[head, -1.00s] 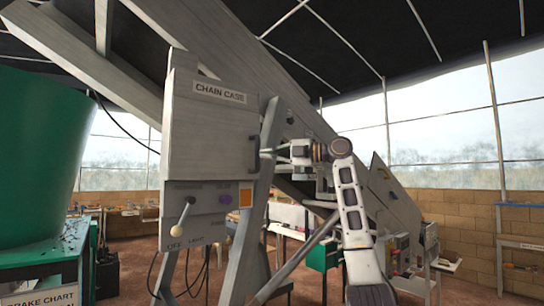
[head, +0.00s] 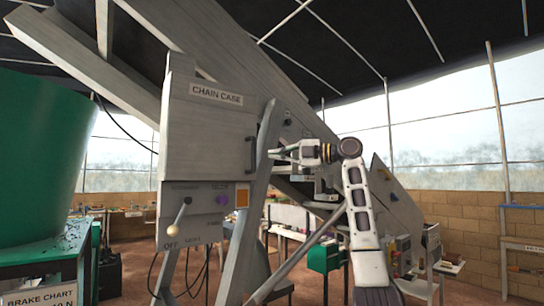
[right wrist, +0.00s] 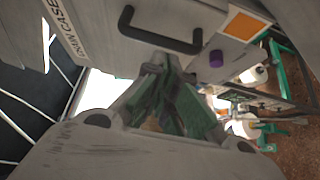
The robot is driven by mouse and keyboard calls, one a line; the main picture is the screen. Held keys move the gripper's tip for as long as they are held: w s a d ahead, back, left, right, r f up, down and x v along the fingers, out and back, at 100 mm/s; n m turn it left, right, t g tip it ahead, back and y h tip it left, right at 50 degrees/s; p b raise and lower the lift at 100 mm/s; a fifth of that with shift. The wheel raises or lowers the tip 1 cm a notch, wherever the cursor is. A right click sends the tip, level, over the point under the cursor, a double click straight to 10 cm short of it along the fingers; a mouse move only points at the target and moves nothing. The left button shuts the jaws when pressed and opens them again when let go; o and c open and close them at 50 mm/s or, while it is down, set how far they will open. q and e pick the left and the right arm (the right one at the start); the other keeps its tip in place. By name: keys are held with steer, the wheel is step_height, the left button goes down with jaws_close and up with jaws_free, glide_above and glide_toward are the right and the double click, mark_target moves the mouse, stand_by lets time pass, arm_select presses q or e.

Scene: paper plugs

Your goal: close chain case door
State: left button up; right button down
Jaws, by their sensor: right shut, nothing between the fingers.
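The grey chain case door (head: 203,132) carries a CHAIN CASE label and a dark bar handle (head: 253,153) at its right edge. It looks flush with its box, with no clear gap showing. My right gripper (head: 272,154) is shut and empty, just right of the handle and apart from it. In the right wrist view the fingers (right wrist: 168,72) point toward the door face, below the handle (right wrist: 160,32) in the picture, and hold nothing. My left gripper is out of view.
Below the door is a switch panel (head: 196,212) with a lever (head: 179,216), a purple knob (head: 222,200) and an orange square (head: 242,195). A slanted grey post (head: 257,200) stands close beside my gripper. A large green drum (head: 40,160) is at left.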

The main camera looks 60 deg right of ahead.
steer(key=s+d, duration=0.4)
steer(key=d, duration=0.1)
steer(key=shift+s, duration=0.4)
steer(key=shift+w, duration=0.1)
